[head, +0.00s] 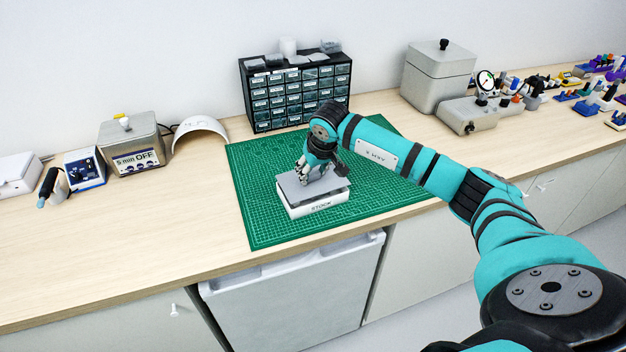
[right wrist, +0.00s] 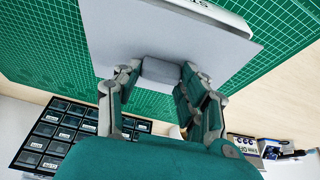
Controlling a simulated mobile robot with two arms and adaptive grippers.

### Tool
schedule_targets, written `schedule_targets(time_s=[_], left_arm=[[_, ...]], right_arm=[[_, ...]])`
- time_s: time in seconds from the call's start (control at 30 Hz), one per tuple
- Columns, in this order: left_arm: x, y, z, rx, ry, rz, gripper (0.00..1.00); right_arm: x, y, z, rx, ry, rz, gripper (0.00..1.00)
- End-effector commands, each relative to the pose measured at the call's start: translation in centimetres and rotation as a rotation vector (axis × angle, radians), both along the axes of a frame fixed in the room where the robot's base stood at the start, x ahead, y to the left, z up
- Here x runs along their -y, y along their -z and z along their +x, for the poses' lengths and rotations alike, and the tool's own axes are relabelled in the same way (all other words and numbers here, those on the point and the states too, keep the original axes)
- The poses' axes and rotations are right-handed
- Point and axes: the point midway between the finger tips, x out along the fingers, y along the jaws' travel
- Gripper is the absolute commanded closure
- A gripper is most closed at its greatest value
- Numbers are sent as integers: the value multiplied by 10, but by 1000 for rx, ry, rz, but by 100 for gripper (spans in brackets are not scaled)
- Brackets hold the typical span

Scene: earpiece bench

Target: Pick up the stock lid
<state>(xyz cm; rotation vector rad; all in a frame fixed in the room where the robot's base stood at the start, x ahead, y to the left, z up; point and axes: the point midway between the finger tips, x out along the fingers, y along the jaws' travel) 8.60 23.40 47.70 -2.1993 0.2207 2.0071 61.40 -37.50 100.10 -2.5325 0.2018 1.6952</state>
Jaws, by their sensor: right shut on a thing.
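The stock lid (head: 291,190) is a flat grey plate over the white box labelled STOCK (head: 318,208), on the green mat. My right gripper (head: 318,176) is above the lid and shut on its grey block-shaped handle. In the right wrist view, the fingers (right wrist: 160,78) stand on both sides of the handle (right wrist: 161,69), and the lid (right wrist: 150,30) hides most of the box. A dark line shows between lid and box; I cannot tell whether they still touch. My left gripper is not in view.
The green cutting mat (head: 262,215) is mostly clear around the box. A dark drawer cabinet (head: 295,92) stands behind it. A grey lidded container (head: 438,78) and a dial gauge (head: 485,80) stand right; a heater-like box (head: 130,145) and white arched piece (head: 200,130) stand left.

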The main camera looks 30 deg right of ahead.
Motion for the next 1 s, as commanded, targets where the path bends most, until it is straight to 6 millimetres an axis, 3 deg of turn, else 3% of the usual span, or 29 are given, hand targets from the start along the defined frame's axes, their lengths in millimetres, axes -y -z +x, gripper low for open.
schedule_targets(time_s=[0.07,0.6,0.8,1.0], left_arm=[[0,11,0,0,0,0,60],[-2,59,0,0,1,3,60],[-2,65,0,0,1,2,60],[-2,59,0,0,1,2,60]], right_arm=[[1,-10,1,7,-1,-1,81],[100,-20,-82,-1,3,-4,81],[119,-25,-98,1,0,-1,81],[123,-36,-102,2,0,1,81]])
